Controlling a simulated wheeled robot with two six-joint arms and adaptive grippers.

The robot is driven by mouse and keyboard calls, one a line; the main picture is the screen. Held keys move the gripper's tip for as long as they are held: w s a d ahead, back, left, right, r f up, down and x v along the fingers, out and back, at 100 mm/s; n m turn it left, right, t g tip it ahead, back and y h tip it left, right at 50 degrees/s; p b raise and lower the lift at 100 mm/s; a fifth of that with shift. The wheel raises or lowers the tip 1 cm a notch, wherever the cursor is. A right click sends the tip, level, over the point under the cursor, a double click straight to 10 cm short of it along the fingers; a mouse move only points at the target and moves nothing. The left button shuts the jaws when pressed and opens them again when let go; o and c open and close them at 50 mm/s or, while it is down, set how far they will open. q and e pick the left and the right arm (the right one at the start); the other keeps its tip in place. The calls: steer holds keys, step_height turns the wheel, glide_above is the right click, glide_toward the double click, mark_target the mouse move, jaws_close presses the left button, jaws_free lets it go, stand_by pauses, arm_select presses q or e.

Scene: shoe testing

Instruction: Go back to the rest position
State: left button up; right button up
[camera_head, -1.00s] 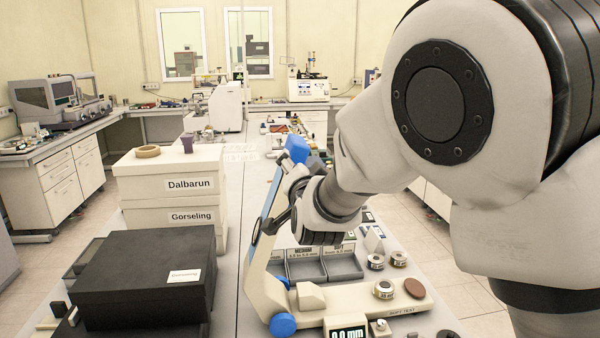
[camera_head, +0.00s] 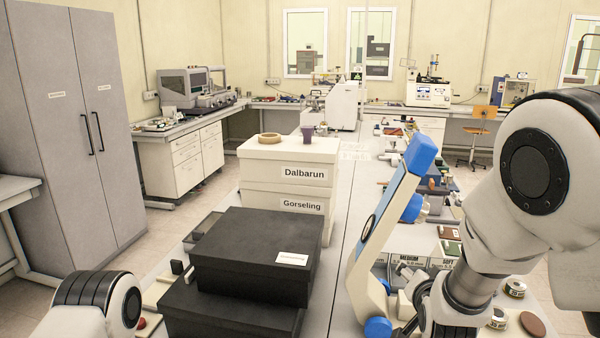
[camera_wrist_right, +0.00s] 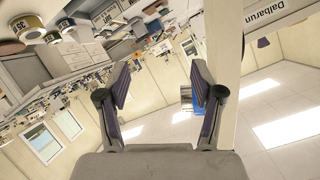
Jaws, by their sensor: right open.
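My right arm comes in from the right of the head view and bends down beside the cream-and-blue tester (camera_head: 372,225). The tester's tall arm stands tilted, with a blue top (camera_head: 420,153). In the right wrist view my right gripper (camera_wrist_right: 161,88) is open, its two purple-padded fingers apart with nothing between them. A cream upright (camera_wrist_right: 223,60) stands close beside its right finger. In the head view the gripper is mostly hidden by its own wrist. A link of my left arm shows at the bottom left; my left gripper is out of view.
Black boxes (camera_head: 250,252) are stacked left of the tester. White boxes (camera_head: 290,172) labelled Dalbarun and Gorseling stand behind them. Small round weights (camera_head: 515,288) and a brown disc (camera_head: 532,324) are near my right arm. A grey cabinet (camera_head: 75,120) stands at the left.

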steer(key=s+f+n+g+y+b, duration=0.1)
steer(key=s+f+g, duration=0.1)
steer(key=s+f, duration=0.5)
steer(key=s+f+n+g+b, duration=0.1)
steer(key=s+f+n+g, duration=0.2)
steer(key=f, duration=0.9)
steer(key=s+f+g+y+b, duration=0.1)
steer(key=s+f+g, duration=0.1)
steer(key=s+f, duration=0.55)
steer(key=s+f+n+g+b, duration=0.1)
steer(key=s+f+g, duration=0.2)
steer(key=s+f, duration=0.4)
steer(key=s+f+n+g+y, duration=0.1)
steer(key=s+f+n+g, duration=0.1)
steer(key=s+f, duration=0.5)
steer(key=s+g, duration=0.1)
steer(key=s, duration=0.4)
steer(key=shift+f+n+b, duration=0.15)
steer(key=shift+n+b, duration=0.15)
steer(key=shift+b, duration=0.1)
